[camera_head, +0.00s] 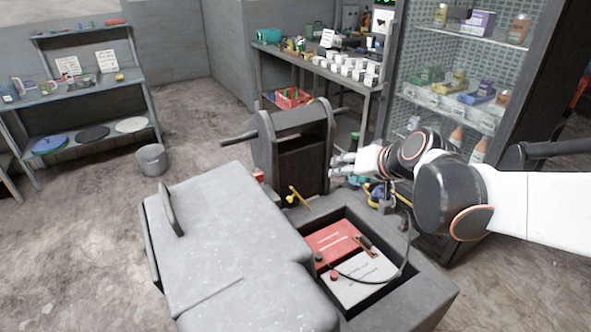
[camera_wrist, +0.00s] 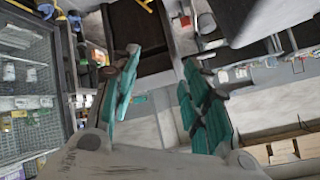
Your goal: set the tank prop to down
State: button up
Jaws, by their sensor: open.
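A small yellow lever (camera_head: 298,197), which looks like the tank prop, stands tilted at the back edge of the grey tank-like chest (camera_head: 430,300). A yellow piece (camera_wrist: 146,5) that may be the same lever shows at the top of the wrist view. My gripper (camera_head: 343,167) is in the air to the right of the lever and above it, in front of the dark cabinet. In the wrist view my gripper (camera_wrist: 165,75) has its teal-padded fingers spread, with nothing between them. The gripper and lever are apart.
A grey lid (camera_head: 225,245) with a handle covers the chest's left part. Its open bay holds a red box (camera_head: 335,240), a white box (camera_head: 362,280) and a black cable. A dark cabinet (camera_head: 300,165) stands behind, a glazed shelf unit (camera_head: 455,100) at right.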

aim_at(291, 201)
jog(key=w+a+f+m+t+y+b, duration=0.15)
jog(key=w+a+f, duration=0.25)
jog(key=w+f, duration=0.45)
jog(key=w+a+f+t+y+b, duration=0.1)
jog(key=w+a+f+y, duration=0.15)
jog(key=w+f, duration=0.6)
jog(key=w+a+f+m+t+y+b, duration=0.1)
jog(key=w+f+m+t, duration=0.15)
jog(key=f, duration=0.85)
jog(key=w+a+f+m+t+b, duration=0.1)
jog(key=w+a+f, duration=0.15)
jog(key=f, duration=0.95)
jog(key=b+x, duration=0.1)
jog(key=x, duration=0.3)
jog(key=b+x, duration=0.1)
jog(key=x, duration=0.3)
jog(key=b+x, duration=0.2)
jog(key=x, duration=0.2)
jog(key=shift+w+d, duration=0.35)
jog(key=shift+w+a+r, duration=0.15)
jog(key=shift+w+a, duration=0.25)
jog(key=shift+w, duration=0.15)
jog(key=shift+c, duration=0.2)
grip_shut()
